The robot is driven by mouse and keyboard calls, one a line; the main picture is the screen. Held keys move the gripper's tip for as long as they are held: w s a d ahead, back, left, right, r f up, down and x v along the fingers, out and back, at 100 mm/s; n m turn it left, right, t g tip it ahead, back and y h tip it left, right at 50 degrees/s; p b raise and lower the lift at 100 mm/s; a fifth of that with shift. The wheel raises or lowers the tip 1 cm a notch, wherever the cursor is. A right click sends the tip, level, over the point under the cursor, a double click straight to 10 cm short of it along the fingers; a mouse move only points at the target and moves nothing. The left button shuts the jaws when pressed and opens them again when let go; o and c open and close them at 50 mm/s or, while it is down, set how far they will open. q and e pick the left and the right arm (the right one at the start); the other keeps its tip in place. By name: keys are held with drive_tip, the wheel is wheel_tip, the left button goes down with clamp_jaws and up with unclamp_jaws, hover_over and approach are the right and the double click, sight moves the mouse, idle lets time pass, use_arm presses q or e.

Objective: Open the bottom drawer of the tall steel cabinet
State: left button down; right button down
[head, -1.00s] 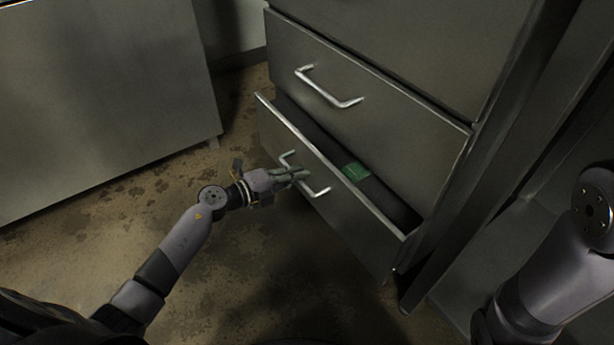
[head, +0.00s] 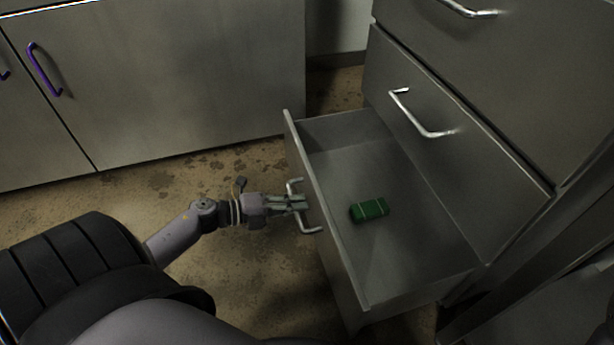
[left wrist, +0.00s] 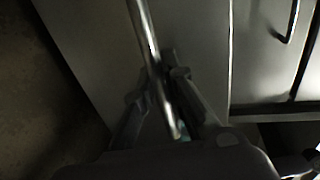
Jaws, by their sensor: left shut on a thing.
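The bottom drawer (head: 340,245) of the tall steel cabinet (head: 520,80) stands pulled well out, its inside open to view. A green box-like object (head: 369,210) lies on the drawer floor. My left gripper (head: 298,203) is at the drawer front, shut on the metal bar handle (head: 311,230). In the left wrist view the handle bar (left wrist: 148,40) runs between the two fingers (left wrist: 165,95). My right gripper does not show in either view.
A closed drawer with a bar handle (head: 420,118) sits above. A low steel cabinet (head: 190,80) with purple handles (head: 45,70) stands at the back left. Stained bare floor (head: 235,280) lies in front of the open drawer.

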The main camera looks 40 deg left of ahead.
use_arm(q)
drive_tip(key=shift+s+a, duration=0.1)
drive_tip(key=shift+s, duration=0.05)
drive_tip(key=c, duration=1.7)
unclamp_jaws()
drive_tip(key=shift+o, duration=0.2)
drive_tip(key=v, duration=1.2)
drive_tip(key=shift+f, duration=0.1)
